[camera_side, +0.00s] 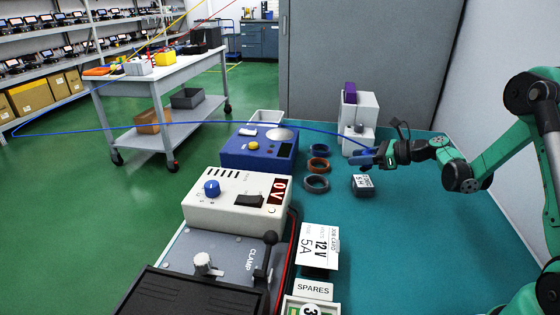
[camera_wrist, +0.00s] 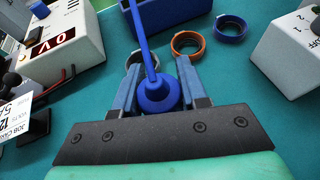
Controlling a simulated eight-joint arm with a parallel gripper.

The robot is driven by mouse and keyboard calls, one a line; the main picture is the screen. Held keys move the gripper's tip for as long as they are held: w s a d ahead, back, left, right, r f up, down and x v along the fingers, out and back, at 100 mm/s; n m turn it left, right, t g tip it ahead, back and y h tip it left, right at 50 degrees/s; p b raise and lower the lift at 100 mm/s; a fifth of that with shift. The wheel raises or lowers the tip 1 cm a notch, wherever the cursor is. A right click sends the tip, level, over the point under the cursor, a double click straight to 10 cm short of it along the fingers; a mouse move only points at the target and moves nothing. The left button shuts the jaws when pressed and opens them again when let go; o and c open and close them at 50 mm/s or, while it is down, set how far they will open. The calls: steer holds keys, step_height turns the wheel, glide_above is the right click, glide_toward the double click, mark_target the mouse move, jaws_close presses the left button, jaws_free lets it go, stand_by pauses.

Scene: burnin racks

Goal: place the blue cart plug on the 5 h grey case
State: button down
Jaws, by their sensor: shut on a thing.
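My gripper (camera_side: 369,157) is shut on the blue cart plug (camera_wrist: 157,94). In the wrist view the round plug sits between the two blue-grey fingers of my gripper (camera_wrist: 158,80). A blue cable (camera_side: 200,124) runs from the plug leftward across the side view; in the wrist view the cable (camera_wrist: 140,35) rises from it. The 5 h grey case (camera_side: 362,184) is a small dark block with a white label on the teal mat. In the side view my gripper is above it and apart from it. The case does not show in the wrist view.
Grey, orange (camera_side: 318,165) and blue rings lie left of the case. A blue box (camera_side: 255,150), a white 0 V supply (camera_side: 237,204) and a 12 V 5A job card (camera_side: 318,246) stand further left. A white unit (camera_side: 357,120) stands behind my gripper. Mat right of the case is clear.

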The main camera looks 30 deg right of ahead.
mark_target(369, 168)
steer(key=shift+f, duration=1.5)
steer(key=shift+f, duration=0.1)
steer(key=shift+c, duration=2.4)
jaws_free()
